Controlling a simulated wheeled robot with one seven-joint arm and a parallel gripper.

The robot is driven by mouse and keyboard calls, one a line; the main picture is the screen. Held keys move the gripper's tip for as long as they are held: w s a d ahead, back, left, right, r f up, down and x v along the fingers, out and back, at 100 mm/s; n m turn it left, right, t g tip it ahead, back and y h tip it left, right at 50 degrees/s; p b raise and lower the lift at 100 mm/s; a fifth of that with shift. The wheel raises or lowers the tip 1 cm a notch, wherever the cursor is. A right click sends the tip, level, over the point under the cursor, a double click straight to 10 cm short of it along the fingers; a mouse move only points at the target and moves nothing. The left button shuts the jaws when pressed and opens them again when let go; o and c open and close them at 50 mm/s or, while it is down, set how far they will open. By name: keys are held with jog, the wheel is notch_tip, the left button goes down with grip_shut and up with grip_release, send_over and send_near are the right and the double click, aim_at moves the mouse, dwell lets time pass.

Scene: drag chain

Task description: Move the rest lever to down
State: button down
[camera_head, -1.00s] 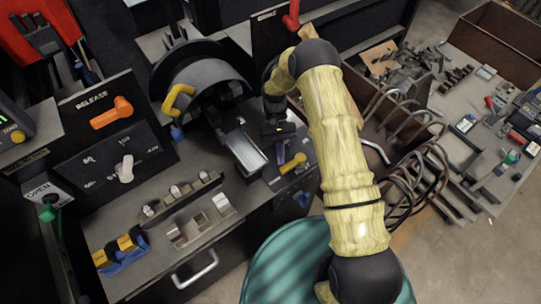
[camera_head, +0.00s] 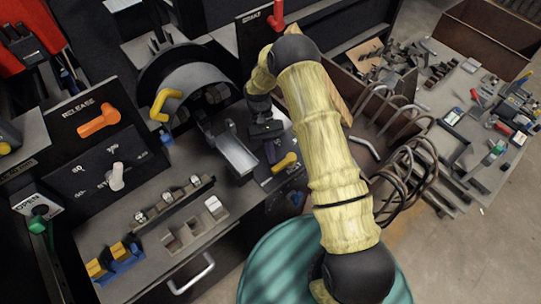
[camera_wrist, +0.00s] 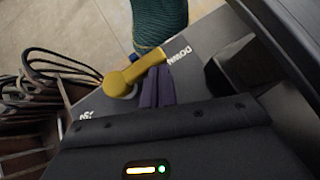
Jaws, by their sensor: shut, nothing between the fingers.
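The rest lever (camera_head: 285,162) is a short yellow lever on the dark bench top, just right of the metal chute. In the wrist view the lever (camera_wrist: 137,72) has its round hub at the left and its arm slanting up to the right, its end close to the DOWN label (camera_wrist: 181,53). A partly hidden label (camera_wrist: 86,122) lies on the other side. My gripper (camera_head: 269,150) is low over the bench beside the lever. In the wrist view its purple fingers (camera_wrist: 158,88) are together and empty, right beside the lever's arm; whether they touch is unclear.
A curved machine with a larger yellow handle (camera_head: 163,104) stands left of my gripper. The orange release lever (camera_head: 99,119) and a white selector knob (camera_head: 116,177) are further left. Bent dark hoses (camera_head: 405,170) fill the right side. A red lever (camera_head: 277,15) is behind.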

notch_tip(320, 180, up, 8)
jog(key=shift+r, duration=0.25)
jog(key=shift+w, duration=0.1)
dwell(0.4)
jog(key=s+d+r+m+t+y+p, duration=0.1)
jog(key=s+d+r+t+p, duration=0.2)
jog(key=r, duration=0.6)
jog(key=s+d+r+m+t+y+p, duration=0.1)
jog(key=s+d+r+t+p, duration=0.2)
jog(key=s+d+r+t, duration=0.5)
notch_tip(320, 180, up, 3)
jog(key=shift+s+f+m, duration=0.2)
jog(key=shift+s+m, duration=0.05)
jog(key=shift+m, duration=0.05)
jog(key=shift+w, duration=0.1)
